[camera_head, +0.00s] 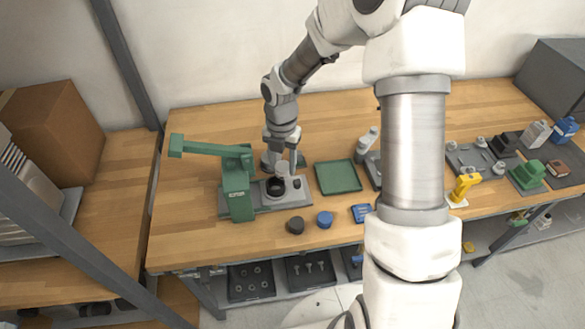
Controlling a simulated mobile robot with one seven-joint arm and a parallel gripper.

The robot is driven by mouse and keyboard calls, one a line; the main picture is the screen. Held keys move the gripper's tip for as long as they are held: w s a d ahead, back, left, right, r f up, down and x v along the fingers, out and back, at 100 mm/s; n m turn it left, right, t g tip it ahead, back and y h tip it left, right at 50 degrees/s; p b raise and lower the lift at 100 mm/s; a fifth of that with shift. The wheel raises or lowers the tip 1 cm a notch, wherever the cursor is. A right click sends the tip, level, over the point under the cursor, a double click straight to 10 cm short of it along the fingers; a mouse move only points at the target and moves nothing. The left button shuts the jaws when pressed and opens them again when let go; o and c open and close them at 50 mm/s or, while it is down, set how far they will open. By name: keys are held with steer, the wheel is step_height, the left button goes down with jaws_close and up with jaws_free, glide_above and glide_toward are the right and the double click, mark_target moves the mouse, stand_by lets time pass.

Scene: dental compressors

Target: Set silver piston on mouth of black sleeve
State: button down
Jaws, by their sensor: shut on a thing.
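The black sleeve (275,187) stands upright in a light round holder on the grey base of a green press, its dark mouth facing up. My gripper (283,164) points down just above and behind the sleeve. It is shut on a small silver-grey thing, which looks like the silver piston (282,169). The piston is small and partly hidden by the fingers. I cannot tell whether it touches the sleeve's mouth or hangs just above it.
The green press (238,185) has a long arm reaching left. A green tray (337,177) lies to the right. A dark cap (295,225), a blue cap (325,219) and a blue card (361,213) lie near the front edge. A yellow tool (464,187) stands farther right.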

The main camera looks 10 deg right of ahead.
steer(key=f+b, duration=0.1)
steer(key=w+a+f+m+b, duration=0.1)
steer(key=f, duration=0.1)
steer(key=a+f+m+b, duration=0.1)
steer(key=shift+w+f, duration=0.15)
steer(key=shift+w, duration=0.2)
steer(key=shift+f, duration=0.1)
stand_by(0.4)
steer(key=shift+f+b, duration=0.4)
steer(key=shift+f, duration=0.55)
stand_by(2.2)
jaws_free()
stand_by(0.4)
steer(key=shift+r, duration=0.15)
step_height(320, 180, up, 7)
steer(key=p, duration=0.5)
steer(key=shift+p, duration=0.4)
